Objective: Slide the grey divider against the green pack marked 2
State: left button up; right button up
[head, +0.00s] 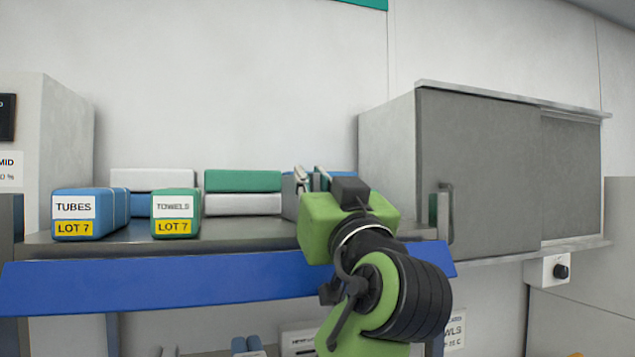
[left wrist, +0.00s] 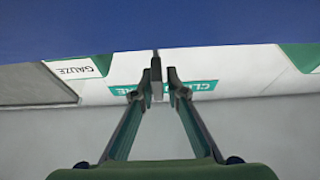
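My left gripper (head: 312,180) reaches over the shelf from the front and hides part of it. In the left wrist view its two fingers (left wrist: 161,90) stand a little apart, on either side of a thin dark grey upright piece (left wrist: 156,72), likely the divider's edge. I cannot tell whether they touch it. In the head view a grey panel (head: 290,198) shows just left of the gripper. A sliver of green (head: 433,208) shows right of my arm. I can read no 2 on any pack. My right gripper is not in view.
On the shelf (head: 130,235) stand a blue TUBES pack (head: 90,212) and a green TOWELS pack (head: 176,213). White and green packs (head: 243,181) are stacked behind. A blue strip (head: 180,283) runs along the front. A grey cabinet (head: 478,175) stands at right.

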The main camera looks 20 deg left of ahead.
pick_arm(q)
jog(key=shift+o, duration=0.3)
jog(key=shift+w+d, duration=0.1)
jog(key=shift+d, duration=0.2)
jog(key=shift+w+d, duration=0.15)
jog(key=shift+d, duration=0.15)
jog(key=shift+f, duration=0.1)
jog(key=v, duration=1.1)
jog(key=shift+s+d+f, duration=0.15)
jog(key=shift+s+d, duration=0.05)
jog(key=shift+s, duration=0.15)
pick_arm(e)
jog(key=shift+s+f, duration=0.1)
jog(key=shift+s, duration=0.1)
